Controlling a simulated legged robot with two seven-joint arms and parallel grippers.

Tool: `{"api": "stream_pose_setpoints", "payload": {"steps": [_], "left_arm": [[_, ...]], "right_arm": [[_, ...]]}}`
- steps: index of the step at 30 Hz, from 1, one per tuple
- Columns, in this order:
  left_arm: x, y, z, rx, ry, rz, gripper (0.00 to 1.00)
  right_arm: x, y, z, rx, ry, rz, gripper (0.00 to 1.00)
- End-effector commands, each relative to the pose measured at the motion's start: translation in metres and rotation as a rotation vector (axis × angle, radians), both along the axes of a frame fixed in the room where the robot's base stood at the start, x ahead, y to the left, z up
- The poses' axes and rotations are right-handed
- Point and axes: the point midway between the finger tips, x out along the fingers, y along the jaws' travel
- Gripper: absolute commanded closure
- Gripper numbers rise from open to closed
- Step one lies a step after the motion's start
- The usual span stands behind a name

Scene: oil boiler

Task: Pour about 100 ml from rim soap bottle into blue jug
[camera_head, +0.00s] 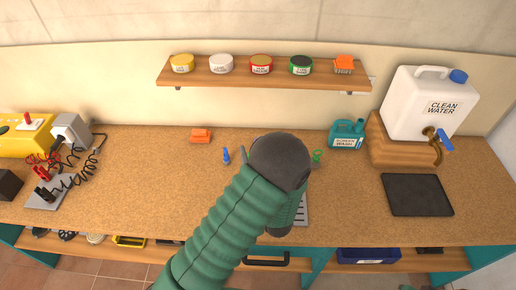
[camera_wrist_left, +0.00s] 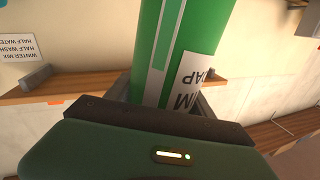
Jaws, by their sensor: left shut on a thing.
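The green rim soap bottle (camera_wrist_left: 187,30) fills the middle of the left wrist view, with part of its white label showing. My left gripper (camera_wrist_left: 165,100) is shut on it, with a dark finger on either side. Its cap and base are out of that view. In the head view my left arm's dark wrist and green sleeve cover the middle of the bench, hiding the bottle and most of the gripper. I cannot make out the blue jug; it may be behind the arm. My right gripper is not in view.
A teal screen wash container (camera_head: 346,136) and a white clean water tank (camera_head: 425,103) stand right. Tins line the shelf (camera_head: 210,76). A small blue thing (camera_head: 226,156), orange block (camera_head: 200,135) and black mat (camera_head: 417,194) lie on the bench.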

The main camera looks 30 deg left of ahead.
Motion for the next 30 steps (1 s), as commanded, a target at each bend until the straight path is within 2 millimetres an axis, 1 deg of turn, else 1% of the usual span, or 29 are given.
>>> {"api": "stream_pose_setpoints", "payload": {"steps": [1, 4, 10, 15, 26, 30], "left_arm": [[0.001, 0.001, -0.001, 0.000, -0.001, -0.001, 0.91], [0.001, 0.004, -0.001, 0.013, 0.018, -0.001, 0.91], [-0.006, 0.010, 0.000, 0.081, 0.099, 0.002, 0.91], [-0.011, 0.012, 0.000, 0.126, 0.149, 0.003, 0.91], [-0.010, 0.012, -0.001, 0.135, 0.160, 0.004, 0.91], [-0.013, 0.014, -0.001, 0.163, 0.193, 0.004, 0.91]], "right_arm": [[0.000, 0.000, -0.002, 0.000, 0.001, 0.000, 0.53], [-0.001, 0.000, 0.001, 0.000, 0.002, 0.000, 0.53], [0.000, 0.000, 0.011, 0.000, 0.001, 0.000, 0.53], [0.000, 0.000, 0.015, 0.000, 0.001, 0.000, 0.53], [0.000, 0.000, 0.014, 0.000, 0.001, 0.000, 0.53], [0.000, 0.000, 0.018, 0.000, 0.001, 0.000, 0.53]]}}
